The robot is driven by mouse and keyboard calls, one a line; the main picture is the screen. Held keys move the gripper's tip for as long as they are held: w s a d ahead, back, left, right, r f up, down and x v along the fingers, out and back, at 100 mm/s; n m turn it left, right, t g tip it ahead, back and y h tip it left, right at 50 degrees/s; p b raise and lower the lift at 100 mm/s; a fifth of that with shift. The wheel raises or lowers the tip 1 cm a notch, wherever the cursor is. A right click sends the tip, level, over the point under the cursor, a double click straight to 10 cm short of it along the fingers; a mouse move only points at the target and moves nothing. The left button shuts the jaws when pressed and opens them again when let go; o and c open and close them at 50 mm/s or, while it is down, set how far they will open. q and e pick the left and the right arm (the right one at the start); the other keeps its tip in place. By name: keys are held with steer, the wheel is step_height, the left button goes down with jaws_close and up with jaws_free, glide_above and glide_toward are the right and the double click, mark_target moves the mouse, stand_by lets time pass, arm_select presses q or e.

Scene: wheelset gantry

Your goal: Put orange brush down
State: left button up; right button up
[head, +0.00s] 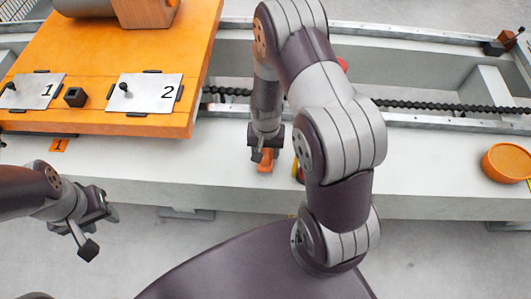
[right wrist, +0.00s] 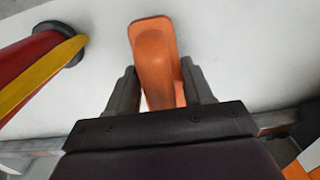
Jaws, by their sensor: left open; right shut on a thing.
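The orange brush (right wrist: 153,48) is between the two fingers of my right gripper (right wrist: 165,90) in the right wrist view. A small orange part of it (head: 265,166) shows under the right gripper (head: 264,155) in the head view, at the light grey bench top (head: 229,160). I cannot tell whether the brush touches the bench. The right gripper is shut on the brush. My left gripper (head: 90,228) is open and empty, low at the left, in front of the bench.
A red and yellow object (right wrist: 42,68) lies close to the right gripper. An orange round container (head: 507,162) stands at the right. Bench space between is clear.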

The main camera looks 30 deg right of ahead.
steer(key=shift+w+f, duration=0.1)
steer(key=shift+f, duration=0.15)
steer(key=shift+f, duration=0.1)
steer(key=o, duration=1.1)
step_height(320, 180, up, 12)
steer(key=p, duration=0.4)
steer(key=s+a+r+n+t, duration=0.1)
steer(key=s+a+r+n, duration=0.3)
steer(key=r, duration=0.6)
steer(key=s+n, duration=0.2)
steer(key=s, duration=0.1)
steer(key=shift+s+a+n, duration=0.35)
steer(key=shift+s+n, duration=0.05)
